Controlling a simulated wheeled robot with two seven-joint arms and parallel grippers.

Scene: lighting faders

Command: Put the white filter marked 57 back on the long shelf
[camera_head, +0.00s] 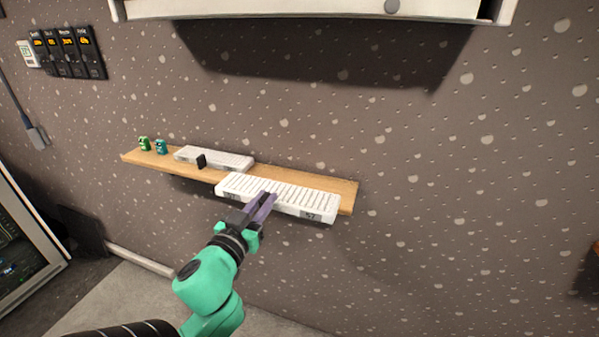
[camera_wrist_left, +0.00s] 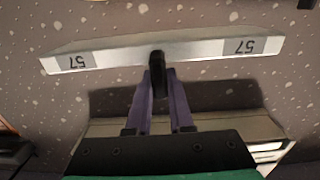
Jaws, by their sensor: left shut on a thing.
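The white slatted filter marked 57 (camera_head: 290,193) is in front of the right part of the long wooden shelf (camera_head: 348,193), about level and hiding part of its front edge. Whether it touches the shelf I cannot tell. My left gripper (camera_head: 264,203) is shut on the black tab at the middle of the filter's front edge. In the left wrist view, the filter (camera_wrist_left: 205,48) shows upside-down 57 labels at both ends, with the purple fingers of my left gripper (camera_wrist_left: 158,88) at its black tab. My right gripper is not in view.
A second white filter (camera_head: 228,160) with a black tab lies on the shelf, left of the held one. Two small green items (camera_head: 152,145) stand at the shelf's left end. A white cabinet (camera_head: 300,8) hangs above. The shelf's right end is bare.

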